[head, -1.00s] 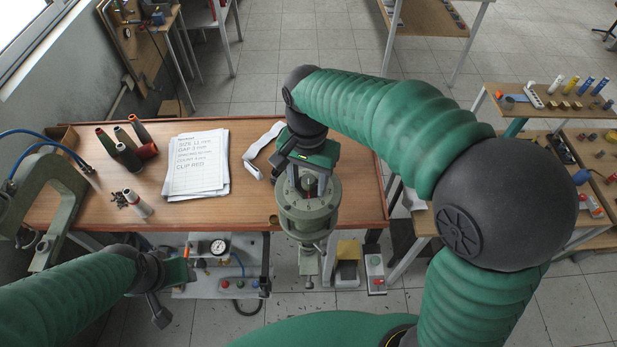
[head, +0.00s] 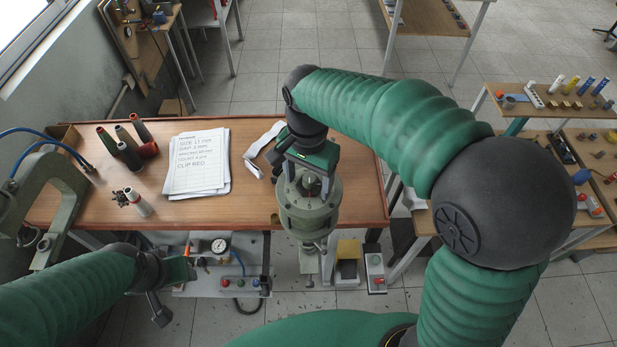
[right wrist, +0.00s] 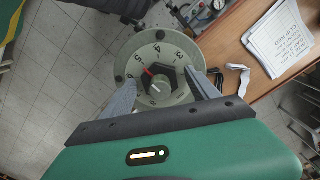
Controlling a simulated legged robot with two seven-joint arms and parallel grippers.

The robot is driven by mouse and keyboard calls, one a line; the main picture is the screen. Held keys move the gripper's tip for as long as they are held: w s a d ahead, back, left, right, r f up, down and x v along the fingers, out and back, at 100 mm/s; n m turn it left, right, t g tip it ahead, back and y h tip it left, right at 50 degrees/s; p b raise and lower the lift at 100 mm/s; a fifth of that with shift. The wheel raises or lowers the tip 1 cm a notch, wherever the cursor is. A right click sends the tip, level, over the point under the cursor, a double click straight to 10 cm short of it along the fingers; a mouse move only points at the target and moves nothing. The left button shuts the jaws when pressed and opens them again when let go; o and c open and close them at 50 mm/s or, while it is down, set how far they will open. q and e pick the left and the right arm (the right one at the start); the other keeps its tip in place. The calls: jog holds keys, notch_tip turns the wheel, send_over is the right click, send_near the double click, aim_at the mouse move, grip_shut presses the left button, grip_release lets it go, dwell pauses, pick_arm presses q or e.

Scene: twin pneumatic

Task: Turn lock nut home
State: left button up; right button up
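A round grey-green machine head (head: 308,212) stands at the bench's front edge below my right gripper (head: 305,180). In the right wrist view its numbered dial face (right wrist: 140,65) carries a small grey knob (right wrist: 160,86), a red mark and a dark, angular nut-like piece (right wrist: 174,76) behind the knob. The right gripper (right wrist: 163,80) is open; its two grey fingers reach over the dial on either side of the knob and nut, apart from both. My left gripper (head: 172,288) hangs at the lower left, away from the head; its finger gap is unclear.
Written sheets (head: 198,165) and a pale strip (head: 262,145) lie on the wooden bench (head: 235,210). Several dark cones (head: 128,150) stand at left. A green C-shaped frame (head: 60,190) is beside the left arm. A gauge (head: 219,246) and push buttons (head: 376,270) sit below the bench front.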

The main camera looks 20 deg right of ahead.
jog(key=shift+a, duration=0.1)
jog(key=shift+r, duration=0.25)
notch_tip(320, 180, up, 16)
jog(key=b, duration=0.2)
jog(key=shift+r, duration=0.15)
